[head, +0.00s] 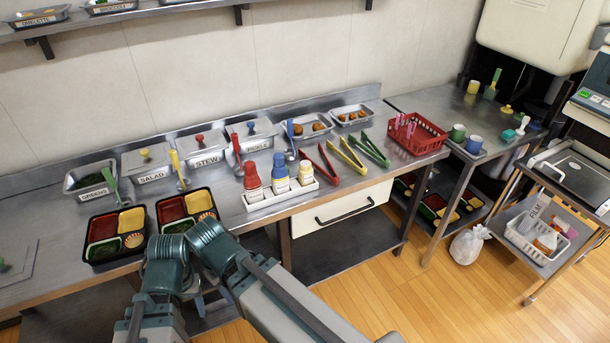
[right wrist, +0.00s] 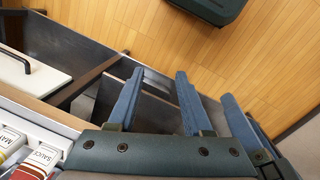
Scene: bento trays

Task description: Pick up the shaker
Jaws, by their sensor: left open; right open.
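A white caddy (head: 283,193) stands near the counter's front edge, holding white bottles with coloured tops: red (head: 252,180), blue (head: 280,174) and yellow (head: 305,172). I cannot tell from its label which is the shaker. In the right wrist view, a red-topped SAUCE bottle (right wrist: 40,162) and a MAYO bottle (right wrist: 10,142) show at the lower left. My left gripper (head: 198,298) is open, low in front of the counter and apart from the caddy. My right gripper (right wrist: 157,75) is open and empty, pointing at the floor side. In the head view my arm hides it.
Two bento trays (head: 88,237) with food sit left of the caddy. Red, yellow and green tongs (head: 348,155) lie to its right, before a red basket (head: 432,139). Lidded pans (head: 207,158) and ladles stand behind. Bare counter shows at the far left (head: 40,225).

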